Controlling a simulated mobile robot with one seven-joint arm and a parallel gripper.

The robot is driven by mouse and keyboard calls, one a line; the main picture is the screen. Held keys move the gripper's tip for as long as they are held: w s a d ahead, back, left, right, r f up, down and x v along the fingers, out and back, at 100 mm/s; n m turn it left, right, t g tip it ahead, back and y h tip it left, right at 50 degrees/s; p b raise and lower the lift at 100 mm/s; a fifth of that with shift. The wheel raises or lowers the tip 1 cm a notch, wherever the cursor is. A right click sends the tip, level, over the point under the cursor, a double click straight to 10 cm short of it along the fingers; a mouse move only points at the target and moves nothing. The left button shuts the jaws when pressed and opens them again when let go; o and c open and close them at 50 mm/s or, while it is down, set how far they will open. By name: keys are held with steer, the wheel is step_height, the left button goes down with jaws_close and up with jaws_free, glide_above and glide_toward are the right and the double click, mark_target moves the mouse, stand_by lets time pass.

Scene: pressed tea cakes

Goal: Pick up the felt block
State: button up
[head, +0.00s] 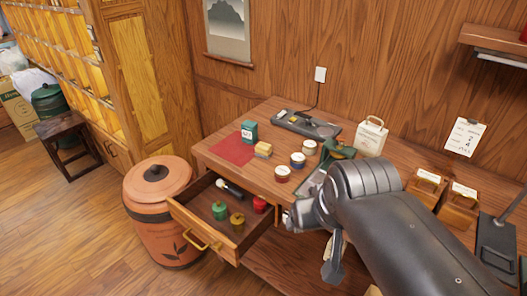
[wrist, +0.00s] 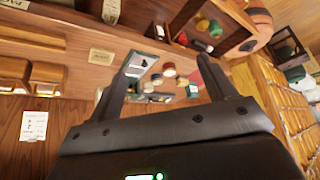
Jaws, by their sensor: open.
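A small tan-yellow block (head: 263,149), which looks like the felt block, lies on the table at the right edge of a red mat (head: 234,149). A green box (head: 249,131) stands just behind it. My gripper (wrist: 168,60) is open and empty in the wrist view, its two dark fingers spread wide. The tabletop things show small and far off between and beyond the fingers, and I cannot tell the block apart well there. In the head view my arm reaches in over the right of the table, apart from the block, and it hides part of the tabletop.
Several small tins (head: 298,160) stand right of the block. A grey device (head: 305,125) and a cream box with a handle (head: 371,137) are behind. An open drawer (head: 191,231) holding small pots juts out in front. A large orange jar (head: 158,200) stands left of it.

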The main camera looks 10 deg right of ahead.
steer(key=w+r+m, duration=0.2)
steer(key=w+r, duration=0.2)
steer(key=w, duration=0.7)
steer(key=m+g+h, duration=0.2)
steer(key=m+h, duration=0.1)
steer(key=m, duration=0.2)
glide_above(263, 146)
steer(key=s+a, duration=0.1)
steer(key=s, duration=0.2)
step_height(263, 146, down, 13)
steer(key=x, duration=0.6)
steer(key=shift+w+a+f, duration=0.1)
steer(key=shift+w+a, duration=0.1)
steer(key=shift+a, duration=0.1)
steer(key=x, duration=0.3)
steer(key=a+x, duration=0.1)
steer(key=x, duration=0.1)
steer(key=shift+s+f, duration=0.2)
steer(key=shift+f, duration=0.1)
steer(key=c, duration=1)
steer(key=shift+r, duration=0.1)
